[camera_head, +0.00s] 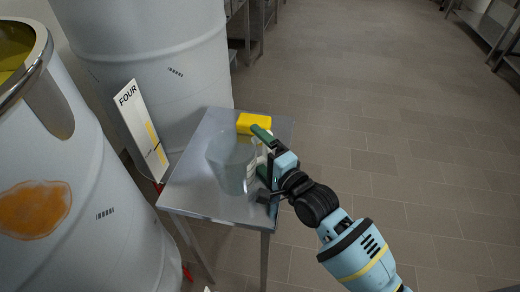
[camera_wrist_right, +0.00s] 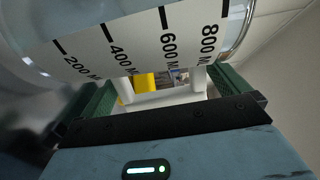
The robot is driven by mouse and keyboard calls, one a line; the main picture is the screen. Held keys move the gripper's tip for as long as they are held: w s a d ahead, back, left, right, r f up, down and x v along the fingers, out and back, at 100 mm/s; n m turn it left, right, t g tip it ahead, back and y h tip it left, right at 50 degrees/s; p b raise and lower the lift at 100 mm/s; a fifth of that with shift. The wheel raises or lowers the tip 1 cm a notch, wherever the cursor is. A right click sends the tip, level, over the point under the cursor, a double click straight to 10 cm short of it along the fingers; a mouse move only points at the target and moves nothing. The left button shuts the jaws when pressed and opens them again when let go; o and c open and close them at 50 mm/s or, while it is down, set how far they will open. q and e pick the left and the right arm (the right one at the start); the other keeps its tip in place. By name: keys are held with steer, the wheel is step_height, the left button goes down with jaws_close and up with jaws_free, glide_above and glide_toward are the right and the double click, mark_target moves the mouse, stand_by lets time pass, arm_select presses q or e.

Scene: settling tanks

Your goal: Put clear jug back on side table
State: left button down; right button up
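The clear jug (camera_head: 229,163) is see-through and stands about upright at the grey metal side table (camera_head: 187,187). I cannot tell whether its base touches the tabletop. My right gripper (camera_head: 264,157) is at the jug's handle, on its right side. In the right wrist view the jug's scale (camera_wrist_right: 140,42) runs from 200 to 800. The white handle (camera_wrist_right: 165,99) fills the gap between the green fingers (camera_wrist_right: 164,93), one at each end of it, so the gripper looks shut on it. My left gripper is out of view.
A yellow block (camera_head: 254,122) lies at the table's far end. A white FOUR sign (camera_head: 141,130) stands left of the table. Large white tanks (camera_head: 85,185) crowd the left and back. The tiled floor (camera_head: 400,150) to the right is clear.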

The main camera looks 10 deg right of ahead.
steer(key=shift+r, duration=0.2)
steer(key=v, duration=1.2)
steer(key=shift+f, duration=0.2)
steer(key=s+d+f+n+g+h, duration=0.25)
steer(key=s+f, duration=0.45)
steer(key=f, duration=0.4)
steer(key=s+d+f+n+g+h, duration=0.2)
steer(key=s+f+n, duration=0.3)
steer(key=s, duration=0.9)
steer(key=s+d+f+n+g+h, duration=0.2)
steer(key=s+f+n, duration=0.4)
steer(key=s+f, duration=0.5)
steer(key=s+d+g, duration=0.1)
steer(key=s+g, duration=0.1)
steer(key=s, duration=0.1)
steer(key=shift+d+h, duration=0.35)
steer(key=shift+s, duration=0.1)
